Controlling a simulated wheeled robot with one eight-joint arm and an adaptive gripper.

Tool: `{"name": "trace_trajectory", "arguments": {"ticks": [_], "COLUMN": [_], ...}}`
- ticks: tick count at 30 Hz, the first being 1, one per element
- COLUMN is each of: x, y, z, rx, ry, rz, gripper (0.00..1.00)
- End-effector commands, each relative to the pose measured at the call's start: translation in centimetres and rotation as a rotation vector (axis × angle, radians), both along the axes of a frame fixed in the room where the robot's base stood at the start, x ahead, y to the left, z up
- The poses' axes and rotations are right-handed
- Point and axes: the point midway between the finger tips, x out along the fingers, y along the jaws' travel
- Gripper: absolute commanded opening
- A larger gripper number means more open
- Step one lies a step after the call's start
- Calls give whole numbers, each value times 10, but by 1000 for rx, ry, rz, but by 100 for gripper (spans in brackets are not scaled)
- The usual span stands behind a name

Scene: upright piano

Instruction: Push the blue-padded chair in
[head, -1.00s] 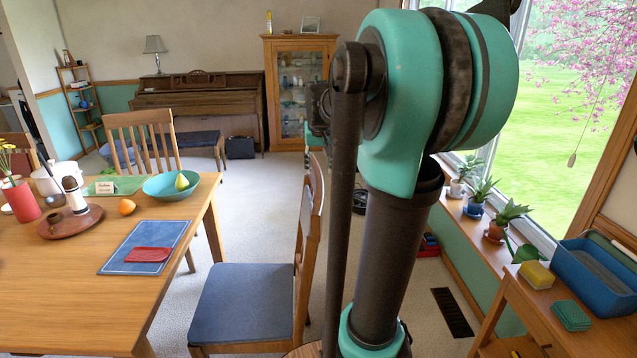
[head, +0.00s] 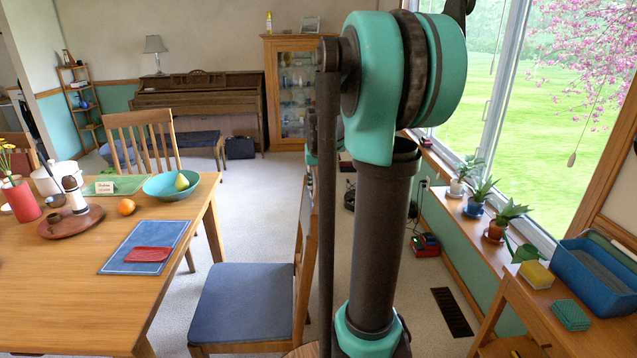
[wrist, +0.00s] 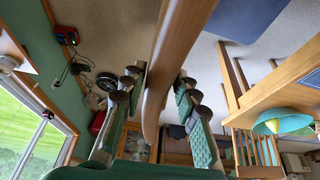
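The blue-padded chair (head: 240,302) stands to the right of the wooden table (head: 60,290), apart from it. Its seat faces the table and its wooden back is on the right, partly hidden by my arm. In the wrist view, the chair's wooden back (wrist: 168,70) runs down the middle of the picture and its blue seat pad (wrist: 245,15) is at the top right. My gripper (wrist: 160,105) is open, with one finger on each side of the chair back. I cannot tell if either finger touches the wood. The gripper is hidden in the head view.
The table carries a teal bowl (head: 173,186), a blue placemat (head: 146,247) and a red cloth (head: 147,254). Another chair (head: 143,140) stands at its far side. A window ledge with plants (head: 495,234) and a side table (head: 540,310) are on the right. Carpet beyond the chair is clear.

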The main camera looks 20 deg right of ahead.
Motion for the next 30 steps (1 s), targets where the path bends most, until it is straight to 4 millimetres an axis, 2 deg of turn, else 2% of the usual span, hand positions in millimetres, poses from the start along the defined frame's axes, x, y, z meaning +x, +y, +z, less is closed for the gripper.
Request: {"name": "trace_trajectory", "arguments": {"ticks": [1,6,16,20,26,30], "x": [0,0,0,2,11,22], "y": [0,0,1,8,44,85], "z": [0,0,0,0,0,0], "rx": [0,0,0,1,2,3], "ry": [0,0,0,0,-1,-1], "rz": [0,0,0,3,8,12], "gripper": [21,0,0,0,0,0]}}
